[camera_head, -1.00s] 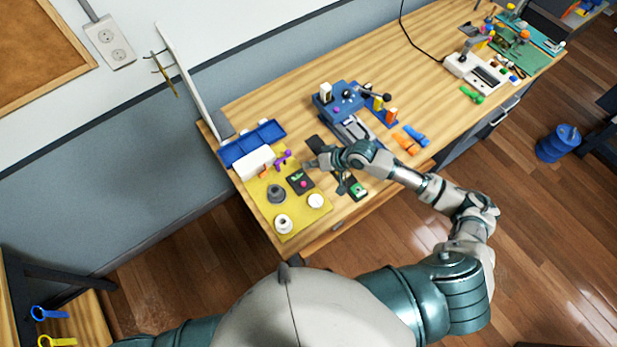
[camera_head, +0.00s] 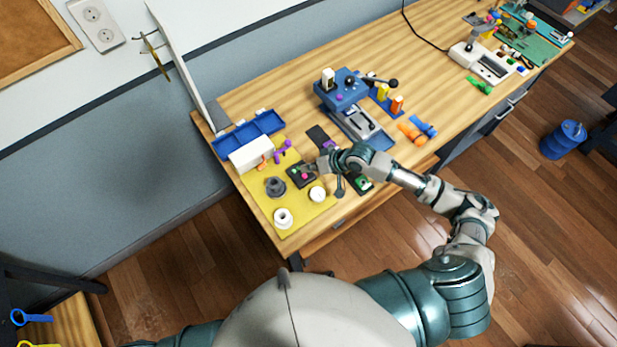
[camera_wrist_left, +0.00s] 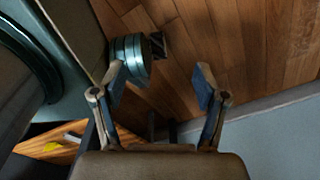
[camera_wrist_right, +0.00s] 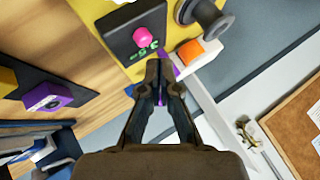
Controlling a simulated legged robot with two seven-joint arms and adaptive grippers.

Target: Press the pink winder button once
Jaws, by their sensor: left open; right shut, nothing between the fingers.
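The pink winder button (camera_wrist_right: 143,36) is a round knob on a small black box with green markings (camera_wrist_right: 132,26), which lies on the yellow mat. In the head view the pink button (camera_head: 304,175) shows small on that box, just left of my right gripper's tips. My right gripper (camera_head: 311,168) is shut and empty. In the right wrist view its closed fingertips (camera_wrist_right: 158,70) appear just below the button and the green markings; I cannot tell whether they touch the box. My left gripper (camera_wrist_left: 163,83) is open and empty over the wooden floor, away from the bench.
On the yellow mat (camera_head: 292,204) stand a dark grey spool (camera_head: 275,187), white round parts (camera_head: 283,218) and a white block (camera_head: 251,155). A blue machine (camera_head: 343,92) stands further right on the bench.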

